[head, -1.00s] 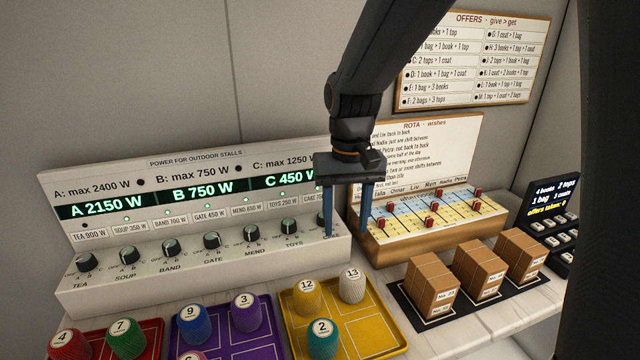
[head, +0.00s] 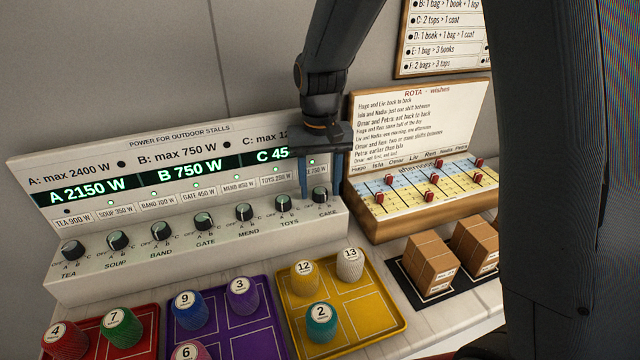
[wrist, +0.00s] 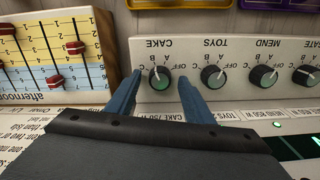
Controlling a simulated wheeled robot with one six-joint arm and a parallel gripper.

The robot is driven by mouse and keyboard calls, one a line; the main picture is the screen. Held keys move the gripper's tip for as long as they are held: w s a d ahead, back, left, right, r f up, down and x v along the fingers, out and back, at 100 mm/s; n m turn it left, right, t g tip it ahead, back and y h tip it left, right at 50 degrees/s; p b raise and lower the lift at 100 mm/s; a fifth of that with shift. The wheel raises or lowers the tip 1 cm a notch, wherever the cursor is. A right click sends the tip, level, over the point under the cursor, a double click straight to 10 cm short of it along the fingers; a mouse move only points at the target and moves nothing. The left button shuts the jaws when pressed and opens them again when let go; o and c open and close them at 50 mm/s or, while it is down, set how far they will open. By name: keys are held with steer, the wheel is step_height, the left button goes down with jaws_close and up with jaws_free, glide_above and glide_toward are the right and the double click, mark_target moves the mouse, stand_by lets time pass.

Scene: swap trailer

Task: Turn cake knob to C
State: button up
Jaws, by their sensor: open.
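The cake knob (head: 320,195) is the rightmost black knob on the slanted power panel (head: 200,240). My gripper (head: 321,188) is open and points down at this knob, one blue finger on each side. In the wrist view the cake knob (wrist: 160,80) shows upside down between the two fingertips, with visible gaps, so the jaws are not closed on it. The C display (head: 273,155) is partly hidden by my gripper.
The toys knob (head: 289,203) is close on the left of my gripper. The rota board (head: 420,130) with red sliders stands close on the right. Trays with numbered pegs, including the yellow tray (head: 385,325), and brown boxes (head: 432,262) lie in front.

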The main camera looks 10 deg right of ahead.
steer(key=shift+f, duration=0.2)
steer(key=shift+c, duration=0.5)
steer(key=c, duration=0.9)
steer(key=shift+c, duration=0.2)
steer(key=shift+n, duration=0.3)
steer(key=n+p, duration=0.2)
steer(key=n, duration=0.1)
steer(key=shift+n, duration=0.3)
steer(key=shift+n+p, duration=0.65)
steer(key=shift+n, duration=1.15)
